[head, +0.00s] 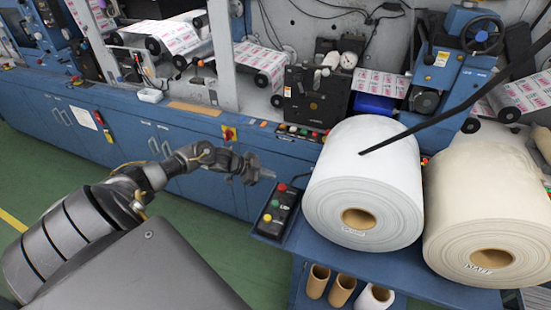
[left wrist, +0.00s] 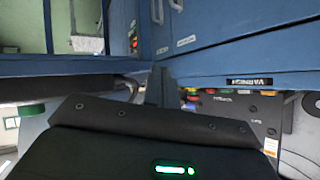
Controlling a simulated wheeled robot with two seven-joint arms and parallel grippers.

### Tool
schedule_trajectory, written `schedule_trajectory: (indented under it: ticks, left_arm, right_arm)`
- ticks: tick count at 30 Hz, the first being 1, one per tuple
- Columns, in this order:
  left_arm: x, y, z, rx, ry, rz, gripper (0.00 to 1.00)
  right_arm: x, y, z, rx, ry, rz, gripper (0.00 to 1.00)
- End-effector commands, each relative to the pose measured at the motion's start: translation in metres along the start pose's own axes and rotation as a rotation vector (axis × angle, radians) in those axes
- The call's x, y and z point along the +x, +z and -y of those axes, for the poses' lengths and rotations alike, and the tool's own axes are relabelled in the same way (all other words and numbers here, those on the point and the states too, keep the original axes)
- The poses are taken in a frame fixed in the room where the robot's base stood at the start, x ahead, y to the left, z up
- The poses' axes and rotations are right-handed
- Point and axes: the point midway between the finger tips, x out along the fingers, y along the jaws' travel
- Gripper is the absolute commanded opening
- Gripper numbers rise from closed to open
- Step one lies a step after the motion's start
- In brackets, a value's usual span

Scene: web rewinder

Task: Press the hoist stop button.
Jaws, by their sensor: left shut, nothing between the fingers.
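A small black button box (head: 277,211) lies at the left end of the blue shelf in the head view. It has a red button (head: 282,187) at its far end, with green and yellow buttons nearer. I cannot read any label on it. My left gripper (head: 268,174) is shut and empty. In the head view its tip shows just beyond and left of the red button; I see no contact. In the left wrist view the shut fingers (left wrist: 160,86) point toward blue cabinet fronts, and the button box cannot be made out. My right gripper is not in view.
A white roll (head: 365,185) and a cream roll (head: 485,205) stand right of the box. A black bar slants over the white roll. The blue machine cabinets (head: 130,135) run behind my left arm, with a button panel (head: 300,132) on their ledge. Green floor lies below.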

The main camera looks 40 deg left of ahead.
Motion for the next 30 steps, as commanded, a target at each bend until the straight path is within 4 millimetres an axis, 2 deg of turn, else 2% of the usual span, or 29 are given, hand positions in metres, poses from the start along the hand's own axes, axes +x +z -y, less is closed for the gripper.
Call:
schedule_trajectory:
  ticks: [1, 3, 6, 9, 12, 15, 23, 26, 30]
  left_arm:
    - [-0.021, -0.030, 0.005, 0.056, 0.065, -0.021, 0.00]
    - [-0.051, -0.066, 0.004, 0.110, 0.158, -0.032, 0.00]
    - [-0.094, -0.099, -0.005, 0.166, 0.275, -0.009, 0.00]
    - [-0.125, -0.115, -0.016, 0.192, 0.355, 0.027, 0.00]
    - [-0.143, -0.122, -0.023, 0.201, 0.398, 0.054, 0.00]
    - [-0.150, -0.124, -0.026, 0.202, 0.414, 0.065, 0.00]
    - [-0.150, -0.125, -0.026, 0.201, 0.414, 0.066, 0.00]
    - [-0.148, -0.124, -0.027, 0.201, 0.414, 0.065, 0.00]
    - [-0.135, -0.121, -0.032, 0.202, 0.414, 0.063, 0.00]
  right_arm:
    - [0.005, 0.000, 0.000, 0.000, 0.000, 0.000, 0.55]
    - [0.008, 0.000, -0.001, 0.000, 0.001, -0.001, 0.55]
    - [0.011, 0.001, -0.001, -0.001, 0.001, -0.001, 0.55]
    - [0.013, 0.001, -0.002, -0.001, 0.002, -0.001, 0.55]
    - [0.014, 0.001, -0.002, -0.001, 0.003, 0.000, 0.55]
    - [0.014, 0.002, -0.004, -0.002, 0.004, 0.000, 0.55]
    - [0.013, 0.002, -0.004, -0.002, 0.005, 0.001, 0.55]
    - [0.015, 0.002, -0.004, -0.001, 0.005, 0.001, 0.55]
    - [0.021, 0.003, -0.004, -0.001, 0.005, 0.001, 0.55]
